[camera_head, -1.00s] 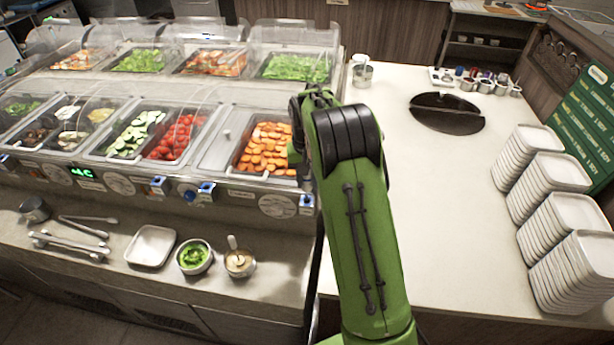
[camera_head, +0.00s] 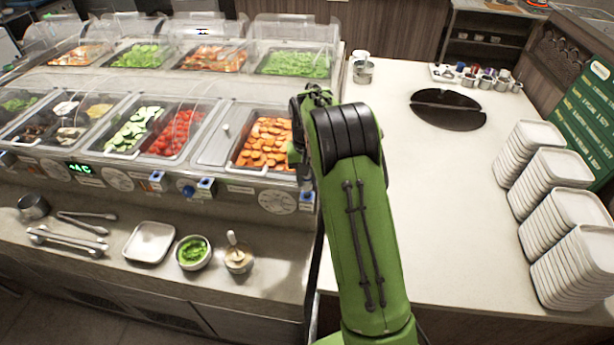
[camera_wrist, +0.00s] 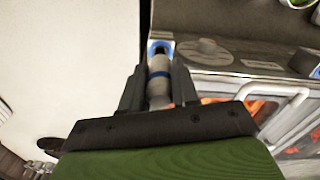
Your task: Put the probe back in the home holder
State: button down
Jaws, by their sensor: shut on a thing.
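In the wrist view my gripper (camera_wrist: 158,92) is shut on the probe (camera_wrist: 158,88), a grey cylinder with a blue band. A blue ring-shaped holder (camera_wrist: 152,46) shows at the probe's far end, beside a grey dial panel. I cannot tell whether the tip is inside the ring or only in line with it. In the head view blue holders line the front panel of the food bar: one at the right end (camera_head: 306,198), one left of it (camera_head: 206,184), another further left (camera_head: 157,177). Which is the home holder is not clear. My arm hides gripper and probe there.
The carrot pan (camera_head: 264,145) lies just left of my arm, under a clear guard. The lower shelf holds tongs (camera_head: 68,242), a square tray (camera_head: 150,242), a bowl of greens (camera_head: 193,252) and a sauce cup (camera_head: 239,260). Plate stacks (camera_head: 575,265) stand on the right counter.

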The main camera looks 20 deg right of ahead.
jog(key=shift+f+b, duration=0.65)
jog(key=shift+f, duration=0.4)
jog(key=shift+f, duration=0.15)
jog(key=c, duration=0.8)
grip_release()
